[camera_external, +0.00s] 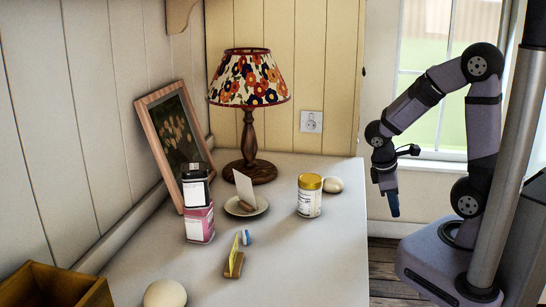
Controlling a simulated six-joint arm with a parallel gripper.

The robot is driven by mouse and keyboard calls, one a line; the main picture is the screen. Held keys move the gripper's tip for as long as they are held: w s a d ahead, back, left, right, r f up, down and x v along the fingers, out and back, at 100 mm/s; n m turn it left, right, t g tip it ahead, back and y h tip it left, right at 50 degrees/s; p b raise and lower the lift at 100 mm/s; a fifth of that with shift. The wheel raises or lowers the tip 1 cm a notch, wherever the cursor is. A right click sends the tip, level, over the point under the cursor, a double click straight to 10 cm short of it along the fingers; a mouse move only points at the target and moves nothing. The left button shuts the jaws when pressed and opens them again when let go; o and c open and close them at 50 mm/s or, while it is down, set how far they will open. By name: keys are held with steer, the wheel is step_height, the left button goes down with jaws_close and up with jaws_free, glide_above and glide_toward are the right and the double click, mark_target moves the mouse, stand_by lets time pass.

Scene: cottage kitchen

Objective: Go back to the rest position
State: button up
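My gripper (392,203) hangs pointing down at the end of my folded arm, right of the table's right edge and in front of the window. It is apart from everything on the table (320,262).
On the table stand a floral lamp (249,80), a framed picture (150,100), stacked tins (199,222), a gold-lidded jar (310,203), a saucer (258,210) with a card, a wooden block (234,266), and round pale objects (165,294). A wooden box (50,283) is front left.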

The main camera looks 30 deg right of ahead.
steer(key=shift+s+a+f+m+y+p, duration=0.15)
steer(key=shift+s+a+m+y, duration=0.55)
steer(key=shift+m, duration=0.75)
steer(key=shift+s+a+m+y+p, duration=0.2)
steer(key=shift+a+m+y, duration=0.3)
steer(key=shift+m+y, duration=0.65)
steer(key=shift+s+a+f+m+y+p, duration=0.15)
steer(key=shift+s+a+m+y, duration=0.4)
steer(key=shift+m, duration=1.15)
